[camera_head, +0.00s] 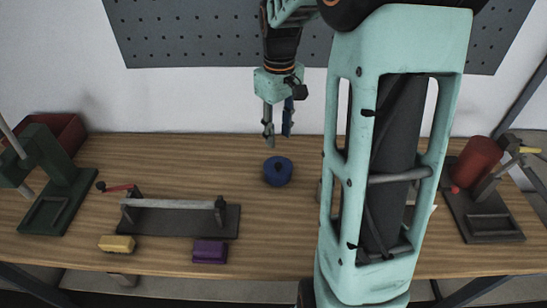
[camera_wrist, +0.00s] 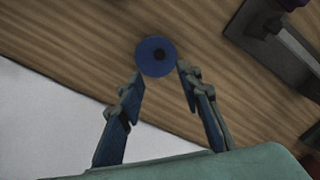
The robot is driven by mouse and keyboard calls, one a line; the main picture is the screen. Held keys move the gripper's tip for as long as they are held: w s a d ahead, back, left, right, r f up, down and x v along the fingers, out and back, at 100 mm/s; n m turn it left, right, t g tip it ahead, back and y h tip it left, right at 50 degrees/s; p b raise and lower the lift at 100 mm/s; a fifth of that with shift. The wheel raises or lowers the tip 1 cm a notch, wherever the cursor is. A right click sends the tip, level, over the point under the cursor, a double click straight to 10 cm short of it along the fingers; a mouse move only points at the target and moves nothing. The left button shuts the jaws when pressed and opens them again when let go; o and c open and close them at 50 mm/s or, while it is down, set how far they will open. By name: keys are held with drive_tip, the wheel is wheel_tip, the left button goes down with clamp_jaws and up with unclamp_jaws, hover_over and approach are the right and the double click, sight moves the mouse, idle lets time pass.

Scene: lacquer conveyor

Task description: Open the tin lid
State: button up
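A round blue tin with a lid (camera_head: 278,171) stands on the wooden table near its back middle. A small dark knob shows at the lid's centre. In the wrist view the blue tin lid (camera_wrist: 156,56) lies just beyond my fingertips, roughly between them. My gripper (camera_head: 277,138) hangs above the tin, pointing down, with its fingers apart. In the wrist view my gripper (camera_wrist: 160,74) is open, with nothing between its fingers. The fingers do not appear to touch the tin.
A dark fixture with a roller (camera_head: 180,220) stands left of the tin, with a yellow block (camera_head: 117,244) and a purple block (camera_head: 210,252) before it. A green press (camera_head: 50,185) and red bin (camera_head: 62,133) stand left. A red cylinder device (camera_head: 476,163) stands right.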

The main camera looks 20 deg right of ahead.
sight(278, 164)
wheel_tip(278, 164, down, 10)
drive_tip(key=shift+f, duration=0.1)
drive_tip(key=shift+c, duration=0.6)
clamp_jaws()
